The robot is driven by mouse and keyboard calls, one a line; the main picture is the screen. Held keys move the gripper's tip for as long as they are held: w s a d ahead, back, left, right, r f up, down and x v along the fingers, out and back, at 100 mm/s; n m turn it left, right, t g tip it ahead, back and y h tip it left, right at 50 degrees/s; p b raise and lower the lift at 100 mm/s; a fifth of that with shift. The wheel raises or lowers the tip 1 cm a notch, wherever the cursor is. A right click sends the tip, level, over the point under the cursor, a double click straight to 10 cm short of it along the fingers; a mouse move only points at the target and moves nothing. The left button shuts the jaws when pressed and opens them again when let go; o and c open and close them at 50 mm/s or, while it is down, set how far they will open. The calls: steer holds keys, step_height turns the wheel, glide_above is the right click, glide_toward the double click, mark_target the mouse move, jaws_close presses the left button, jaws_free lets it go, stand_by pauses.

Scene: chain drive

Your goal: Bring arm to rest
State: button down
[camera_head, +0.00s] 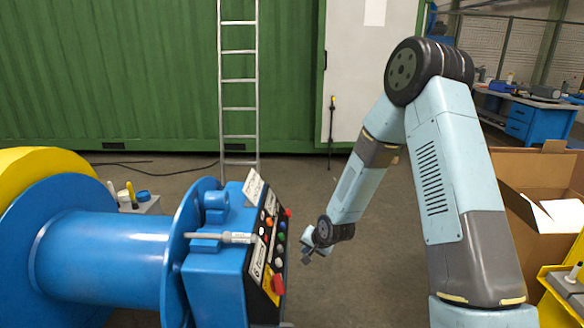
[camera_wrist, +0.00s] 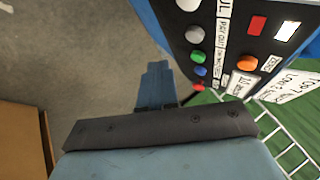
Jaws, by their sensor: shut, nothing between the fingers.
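My light blue and grey arm rises at the right of the head view, bends at a dark elbow joint, and hangs down toward the middle. My gripper (camera_head: 307,254) is at its lower end, just right of the button panel (camera_head: 268,250) on the blue machine. In the wrist view my gripper (camera_wrist: 156,75) is shut and empty, with bare floor behind it. The panel (camera_wrist: 225,50), with red, green, blue, orange and grey buttons, is close on its right. I cannot tell whether the gripper touches the panel; a gap seems to show.
A blue drum (camera_head: 108,250) with a yellow part is at the left. A ladder (camera_head: 239,90) stands against a green container wall (camera_head: 120,80). An open cardboard box (camera_head: 548,205) is right of my arm. A blue workbench (camera_head: 530,118) stands behind. The middle floor is clear.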

steer(key=s+d+r+n+h, duration=0.1)
steer(key=s+d+r, duration=0.25)
steer(key=r, duration=0.55)
steer(key=s+d+r+n+h, duration=0.1)
steer(key=s+d+r, duration=0.2)
steer(key=d+r, duration=0.35)
steer(key=s+d+r+n+h, duration=0.1)
steer(key=s+d+r+h, duration=0.15)
steer(key=r, duration=0.85)
steer(key=s+d+r, duration=0.2)
steer(key=s+r, duration=0.2)
steer(key=s, duration=0.4)
steer(key=s+d+r, duration=0.2)
steer(key=s+r, duration=0.2)
steer(key=s, duration=0.4)
steer(key=s+d+r+n, duration=0.1)
steer(key=s+r, duration=0.3)
steer(key=s, duration=0.4)
steer(key=shift+s+d+r, duration=0.2)
steer(key=shift+s+d, duration=0.1)
steer(key=shift+d, duration=0.55)
steer(key=shift+d, duration=0.15)
